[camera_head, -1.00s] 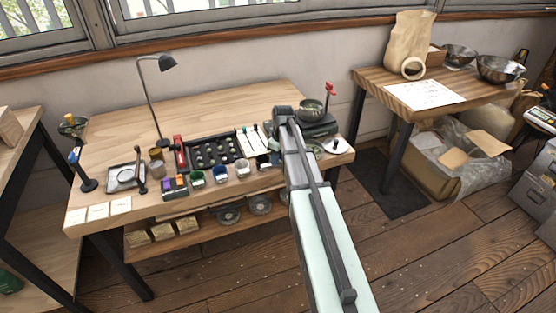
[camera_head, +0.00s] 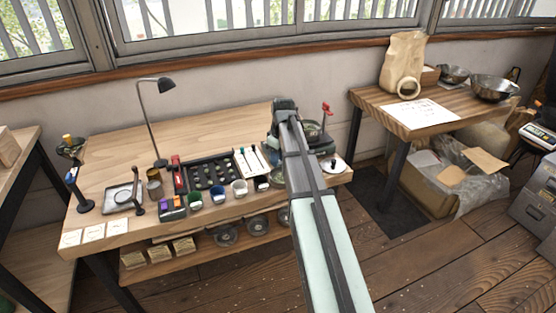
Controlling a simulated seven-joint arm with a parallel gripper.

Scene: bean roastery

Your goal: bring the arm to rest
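My arm reaches from the bottom of the view up over the right part of the wooden workbench (camera_head: 200,130). My gripper is at the far end of the arm, hidden behind its links, so its fingers do not show. The arm's end covers part of a dark green device with a red-topped handle (camera_head: 326,109) at the bench's right end. I cannot tell whether the gripper touches anything.
On the bench stand a desk lamp (camera_head: 141,105), a black tray of dark pieces (camera_head: 210,172), several small cups (camera_head: 218,194) and a square tray (camera_head: 122,197). A second table (camera_head: 440,112) holds a paper bag (camera_head: 402,62) and metal bowls (camera_head: 494,88). The floor between is open.

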